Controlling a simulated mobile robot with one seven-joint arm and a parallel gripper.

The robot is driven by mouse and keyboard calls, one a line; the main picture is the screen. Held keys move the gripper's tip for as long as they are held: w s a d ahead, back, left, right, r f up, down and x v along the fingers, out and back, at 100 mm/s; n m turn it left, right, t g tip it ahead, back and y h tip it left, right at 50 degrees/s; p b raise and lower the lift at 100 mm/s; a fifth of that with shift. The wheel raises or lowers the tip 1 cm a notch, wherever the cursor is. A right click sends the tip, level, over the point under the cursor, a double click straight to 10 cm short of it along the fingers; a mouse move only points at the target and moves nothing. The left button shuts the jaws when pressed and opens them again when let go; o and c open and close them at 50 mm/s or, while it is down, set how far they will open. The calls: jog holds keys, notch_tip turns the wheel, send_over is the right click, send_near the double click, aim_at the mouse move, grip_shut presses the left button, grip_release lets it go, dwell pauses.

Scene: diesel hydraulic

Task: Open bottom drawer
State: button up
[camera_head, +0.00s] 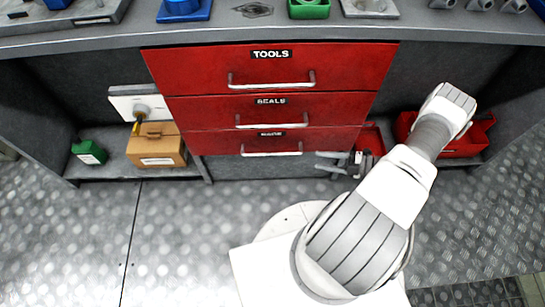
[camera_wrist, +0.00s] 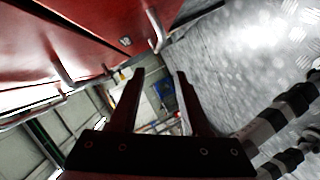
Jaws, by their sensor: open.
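The red bottom drawer (camera_head: 312,138) is the lowest of three in the cabinet under the bench and looks shut. Its pale bar handle (camera_head: 271,153) runs across the front. In the wrist view, the red fronts fill the upper left. The handle nearest the floor side (camera_wrist: 157,30), probably the bottom drawer's, lies above and beyond my fingertips. My gripper (camera_wrist: 155,74) is open, with two dark fingers apart and nothing between them. It does not touch the handle.
A cardboard box (camera_head: 157,144) and green canister (camera_head: 89,152) stand on the left shelf. A red bin (camera_head: 465,142) is at right behind my arm. Patterned metal floor (camera_head: 190,230) lies clear in front.

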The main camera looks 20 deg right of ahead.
aim_at(274, 154)
jog(key=shift+m+t, duration=0.3)
jog(key=shift+m, duration=0.1)
jog(key=b+x, duration=0.2)
jog(key=x, duration=1.6)
jog(key=shift+s+a+f, duration=0.1)
jog(key=shift+s+a, duration=0.05)
jog(key=shift+s, duration=0.05)
grip_shut()
